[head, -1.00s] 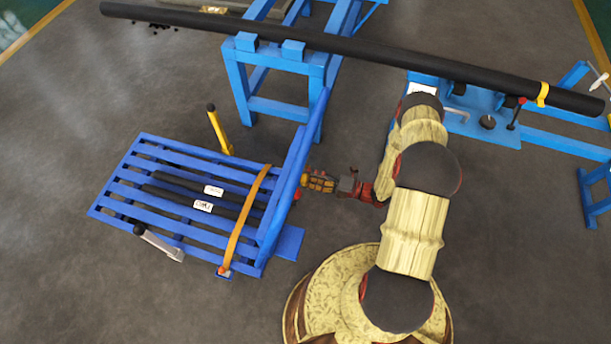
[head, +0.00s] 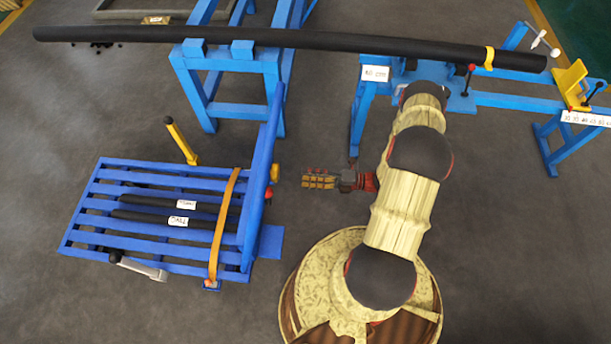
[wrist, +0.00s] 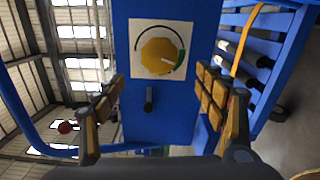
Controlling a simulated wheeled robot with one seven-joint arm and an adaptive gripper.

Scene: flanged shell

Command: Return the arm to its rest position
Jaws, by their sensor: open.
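My gripper (head: 318,180) is open and empty in the head view, in free air to the right of the blue slatted rack's end panel. My arm stretches from its base at the lower right up to a bend, then back left to the gripper. In the wrist view the two padded fingers of my gripper (wrist: 165,98) stand apart. Between and beyond them is a blue panel (wrist: 190,112) with a yellow knob (wrist: 160,55) on a white dial plate and a dark peg (wrist: 149,99) below it. The fingers appear clear of the panel.
The blue slatted rack (head: 130,183) holds dark bars under an orange strap (head: 222,230). A long black pipe (head: 330,42) lies across blue stands (head: 230,60) behind. A yellow-handled post (head: 182,141) stands behind the rack. Open floor (head: 320,120) lies between rack and arm.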

